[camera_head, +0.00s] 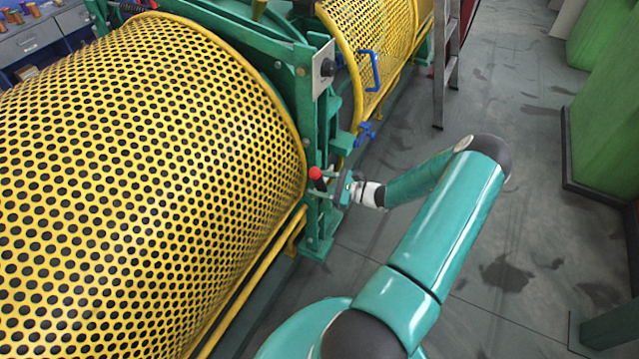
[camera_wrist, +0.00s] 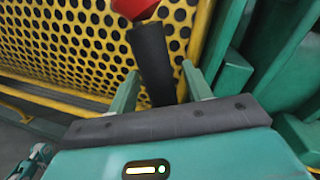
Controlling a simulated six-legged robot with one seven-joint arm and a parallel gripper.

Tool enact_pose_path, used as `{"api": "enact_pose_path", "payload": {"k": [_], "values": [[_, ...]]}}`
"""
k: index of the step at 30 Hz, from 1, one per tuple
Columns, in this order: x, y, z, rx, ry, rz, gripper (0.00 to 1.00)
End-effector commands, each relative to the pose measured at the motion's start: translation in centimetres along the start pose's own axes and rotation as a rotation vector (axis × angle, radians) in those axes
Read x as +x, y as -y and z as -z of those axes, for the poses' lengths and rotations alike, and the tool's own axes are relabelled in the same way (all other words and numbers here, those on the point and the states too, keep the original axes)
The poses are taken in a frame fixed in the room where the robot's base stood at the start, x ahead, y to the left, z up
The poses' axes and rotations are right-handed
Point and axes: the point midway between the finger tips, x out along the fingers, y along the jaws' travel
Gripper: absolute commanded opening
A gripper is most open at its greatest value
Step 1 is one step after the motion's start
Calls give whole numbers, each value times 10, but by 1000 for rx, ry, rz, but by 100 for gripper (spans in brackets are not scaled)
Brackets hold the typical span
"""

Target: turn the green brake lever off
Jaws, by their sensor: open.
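A lever with a red ball knob (camera_head: 315,173) stands at the green machine frame, beside the yellow perforated guard. In the wrist view its red knob (camera_wrist: 134,6) is cut by the top edge, and its black shaft (camera_wrist: 152,62) runs down between my fingers. My gripper (camera_wrist: 160,70) is open, with one green finger on each side of the shaft. Gaps show on both sides, and I see no clear contact. In the head view my gripper (camera_head: 328,187) is at the lever, just below and right of the knob. The lever's lower end is hidden behind my gripper.
The yellow perforated guard (camera_head: 140,170) fills the left. The green upright frame (camera_head: 302,110) stands behind my gripper. A blue handle (camera_head: 373,70) sits on a second yellow guard. A ladder (camera_head: 444,65) stands at the back. Grey floor (camera_head: 510,120) is open to the right.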

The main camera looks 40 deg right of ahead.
Motion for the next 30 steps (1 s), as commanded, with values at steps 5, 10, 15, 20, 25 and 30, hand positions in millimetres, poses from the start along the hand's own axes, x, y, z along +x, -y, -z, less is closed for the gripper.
{"api": "enact_pose_path", "payload": {"k": [5,10,15,20,25,30], "values": [[0,0,0,0,0,0,49],[0,0,0,0,-1,0,26],[0,0,0,0,-1,0,0],[0,0,0,1,-1,0,0],[0,0,-1,9,1,1,0],[-1,2,-3,32,5,4,0]]}}
